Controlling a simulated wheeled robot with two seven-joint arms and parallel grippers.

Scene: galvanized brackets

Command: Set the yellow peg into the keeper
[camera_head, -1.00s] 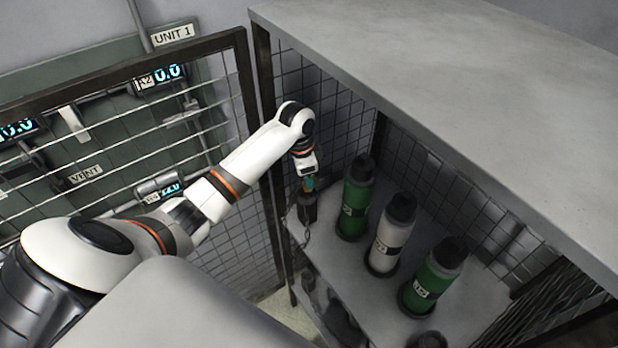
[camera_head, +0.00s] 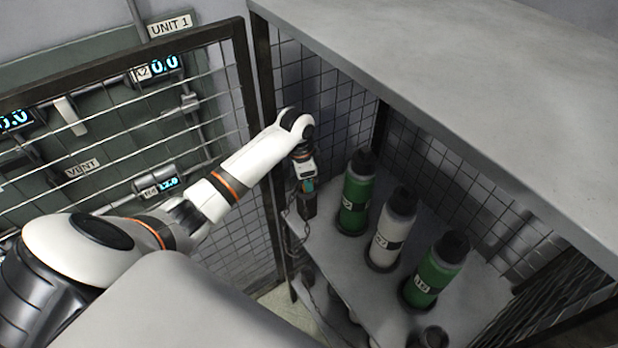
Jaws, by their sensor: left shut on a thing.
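My left gripper (camera_head: 307,186) is at the near left corner of the caged shelf, pointing down. It is shut, with a small teal patch showing at its fingertips. The yellow peg between its fingers is too small and covered to make out clearly. A dark block (camera_head: 307,207), which looks like the keeper, is directly below the fingertips by the post. I cannot tell whether the peg is inside it or just above it. My right gripper is not in view.
Two green bottles (camera_head: 356,192) (camera_head: 436,271) and a white bottle (camera_head: 392,230) stand on the shelf (camera_head: 345,262), right of my gripper. A mesh gate (camera_head: 247,120) is at left, and a broad grey top (camera_head: 450,80) overhangs the shelf.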

